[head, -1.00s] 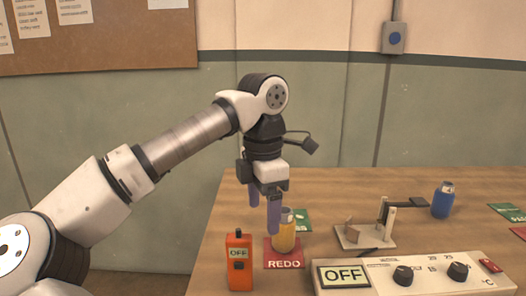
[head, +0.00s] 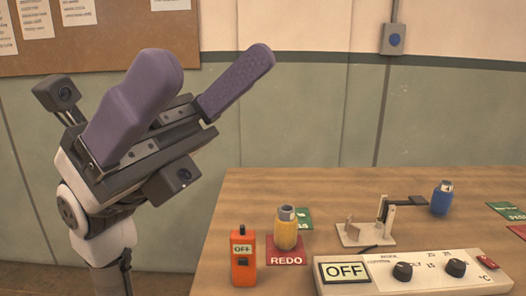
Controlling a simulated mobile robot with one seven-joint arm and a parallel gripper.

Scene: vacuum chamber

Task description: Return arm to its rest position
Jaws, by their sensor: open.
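My arm is folded up at the left of the head view, off the table's left side. My gripper (head: 205,82) is raised close to the camera, with its two purple fingers pointing up and to the right. The fingers are apart and nothing is between them. The rest of my arm below the wrist is mostly out of view.
A wooden table (head: 330,185) fills the lower right. On it are a yellow bottle (head: 286,230) on a red REDO card (head: 284,257), an orange OFF device (head: 243,262), a small stand (head: 370,232), a blue bottle (head: 442,198) and a control panel (head: 415,271).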

